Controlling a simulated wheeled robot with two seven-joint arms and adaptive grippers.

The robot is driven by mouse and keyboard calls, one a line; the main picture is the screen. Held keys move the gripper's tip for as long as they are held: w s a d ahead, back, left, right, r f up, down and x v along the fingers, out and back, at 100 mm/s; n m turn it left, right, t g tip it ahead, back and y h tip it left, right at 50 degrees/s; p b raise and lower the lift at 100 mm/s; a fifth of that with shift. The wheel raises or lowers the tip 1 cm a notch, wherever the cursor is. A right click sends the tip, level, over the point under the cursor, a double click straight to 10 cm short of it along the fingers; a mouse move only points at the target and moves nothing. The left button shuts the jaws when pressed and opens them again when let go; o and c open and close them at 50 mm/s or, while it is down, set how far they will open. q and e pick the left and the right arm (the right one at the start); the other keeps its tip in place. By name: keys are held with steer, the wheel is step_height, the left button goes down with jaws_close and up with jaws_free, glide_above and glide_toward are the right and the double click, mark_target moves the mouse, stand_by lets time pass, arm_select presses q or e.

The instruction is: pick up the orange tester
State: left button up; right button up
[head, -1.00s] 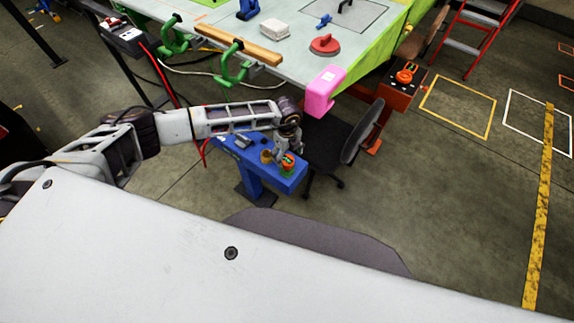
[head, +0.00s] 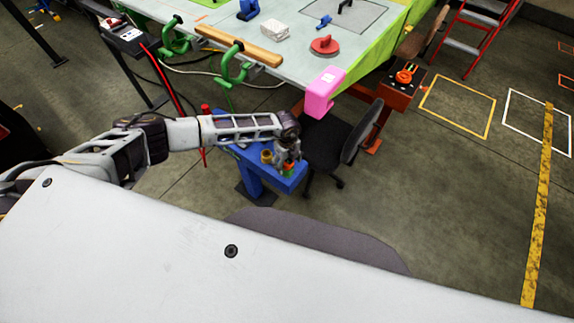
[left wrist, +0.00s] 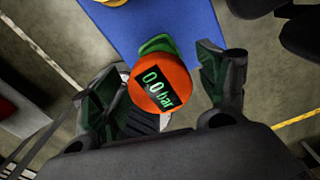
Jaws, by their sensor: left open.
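The orange tester (left wrist: 158,84) has a round orange face with a dark display reading "0.0 bar" and a green part behind it. It is near the end of the blue stand (left wrist: 198,22). In the left wrist view my left gripper (left wrist: 165,85) is open, with one finger on each side of the tester. I cannot tell whether either finger touches it. In the head view the left gripper (head: 287,157) is over the stand's right end and mostly hides the tester (head: 288,170). My right gripper is not in view.
A brass-coloured cylinder (head: 266,156) stands on the blue stand, left of my gripper. A black chair (head: 335,140) is close on the right. The workbench (head: 290,65) with green clamps and a pink block (head: 322,92) is behind. Open floor lies to the right.

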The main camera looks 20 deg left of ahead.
arm_select(q)
steer(key=c, duration=1.1)
steer(key=shift+r, duration=0.2)
steer(key=shift+r, duration=0.9)
step_height(320, 180, up, 8)
steer(key=shift+f+b, duration=0.1)
steer(key=shift+b, duration=0.35)
steer(key=shift+r, duration=0.3)
